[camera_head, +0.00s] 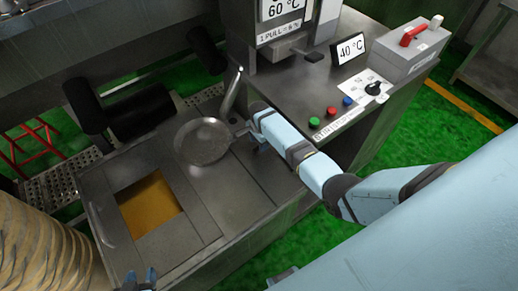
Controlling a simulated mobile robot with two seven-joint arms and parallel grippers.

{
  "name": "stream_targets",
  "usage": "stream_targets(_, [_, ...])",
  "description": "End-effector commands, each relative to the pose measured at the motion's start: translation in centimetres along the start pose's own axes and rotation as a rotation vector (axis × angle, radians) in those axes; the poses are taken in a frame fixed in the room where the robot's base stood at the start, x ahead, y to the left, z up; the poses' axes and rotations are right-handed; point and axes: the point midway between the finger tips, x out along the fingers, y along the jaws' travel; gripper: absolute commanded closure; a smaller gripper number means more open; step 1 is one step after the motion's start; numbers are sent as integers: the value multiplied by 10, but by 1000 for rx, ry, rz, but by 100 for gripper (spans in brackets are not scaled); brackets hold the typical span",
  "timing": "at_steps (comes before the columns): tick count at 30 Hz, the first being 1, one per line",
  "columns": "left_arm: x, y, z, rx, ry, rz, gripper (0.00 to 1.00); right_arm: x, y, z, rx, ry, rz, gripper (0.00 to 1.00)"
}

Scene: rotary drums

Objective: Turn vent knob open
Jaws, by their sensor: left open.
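A black knob (373,88) sits on a white dial plate on the grey control panel at the upper right; the dial's lettering is too small to read. It looks like the vent knob, and no gripper is near it. My left gripper (139,281) shows only its dark blue fingertips at the bottom edge, apart and with nothing visible between them. My right arm comes in from the right, and its gripper (248,135) is beside a round metal pan-like piece (203,141), close to its short handle. Its fingers are mostly hidden, so its grip is unclear.
Red, green and blue buttons (331,111) line the panel's front, with a 40 °C sign (350,48) and a grey box (408,52) with a red handle behind. A metal table (190,215) has a square yellowish opening. A rod (232,92) rises near the pan-like piece.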

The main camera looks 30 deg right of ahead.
Motion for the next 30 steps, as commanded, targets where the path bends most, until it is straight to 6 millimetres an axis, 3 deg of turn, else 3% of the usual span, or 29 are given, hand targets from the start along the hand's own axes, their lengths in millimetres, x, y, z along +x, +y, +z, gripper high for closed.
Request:
stream_targets(3, [3, 0, 4, 0, -1, 0, 57, 22, 0, 0, -1, 1, 1, 49])
stream_targets(7, [5, 0, 7, 0, -1, 0, 57, 38, -1, 0, -1, 1, 0, 49])
stream_targets(20, [5, 0, 8, 0, 0, 1, 57, 46, 0, 0, -1, 1, -1, 49])
stream_targets(26, [5, 0, 8, 0, 0, 1, 57, 46, 0, 0, -1, 1, -1, 95])
stream_targets(30, [5, 0, 7, 0, 1, 1, 57, 46, 0, 0, -2, 1, -1, 98])
